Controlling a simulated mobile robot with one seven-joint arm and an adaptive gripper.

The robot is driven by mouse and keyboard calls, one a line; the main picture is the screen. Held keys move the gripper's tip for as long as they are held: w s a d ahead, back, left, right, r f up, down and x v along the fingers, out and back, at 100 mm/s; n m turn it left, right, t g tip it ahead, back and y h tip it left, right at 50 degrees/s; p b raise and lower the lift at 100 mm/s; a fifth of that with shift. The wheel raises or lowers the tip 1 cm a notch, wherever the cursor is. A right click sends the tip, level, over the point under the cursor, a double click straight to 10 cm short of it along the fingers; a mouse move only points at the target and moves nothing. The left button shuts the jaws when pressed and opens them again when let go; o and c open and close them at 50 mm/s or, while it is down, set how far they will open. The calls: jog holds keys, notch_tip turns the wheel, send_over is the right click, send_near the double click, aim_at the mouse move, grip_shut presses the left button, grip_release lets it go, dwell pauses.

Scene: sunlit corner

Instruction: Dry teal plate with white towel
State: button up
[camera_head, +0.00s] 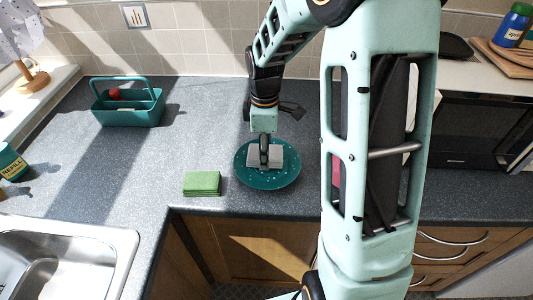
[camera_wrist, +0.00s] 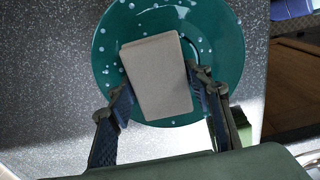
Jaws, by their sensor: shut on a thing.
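The teal plate (camera_head: 281,176) lies on the grey counter near its front edge, with pale water drops on it. In the wrist view the teal plate (camera_wrist: 224,38) shows many drops around its rim. A folded white towel (camera_head: 252,157), greyish in this light, is over the middle of the plate. The towel (camera_wrist: 157,80) sits between the two fingers of my gripper (camera_wrist: 164,104), which is shut on it. In the head view my gripper (camera_head: 265,152) points down over the plate. Whether the towel presses on the plate is hard to tell.
A green sponge or folded cloth (camera_head: 202,183) lies left of the plate. A teal caddy (camera_head: 128,108) with a red item stands at the back left. A steel sink (camera_head: 75,255) is at the front left. A black microwave (camera_head: 470,130) stands at right. The counter between caddy and plate is clear.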

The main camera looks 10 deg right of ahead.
jog(key=shift+r+p, duration=2.35)
jog(key=shift+r, duration=0.7)
jog(key=shift+r+p, duration=1.25)
jog(key=shift+r, duration=0.3)
jog(key=shift+f, duration=0.1)
jog(key=shift+f, duration=0.15)
jog(key=shift+w+d+f+b, duration=0.1)
jog(key=shift+f+b, duration=1.25)
jog(key=shift+f, duration=0.5)
jog(key=shift+w+d+f+b, duration=0.1)
jog(key=shift+f+b, duration=1.25)
jog(key=shift+f, duration=0.5)
jog(key=shift+f+b, duration=0.5)
jog(key=shift+f, duration=0.2)
jog(key=shift+s+a+r, duration=0.1)
jog(key=shift+s, duration=0.05)
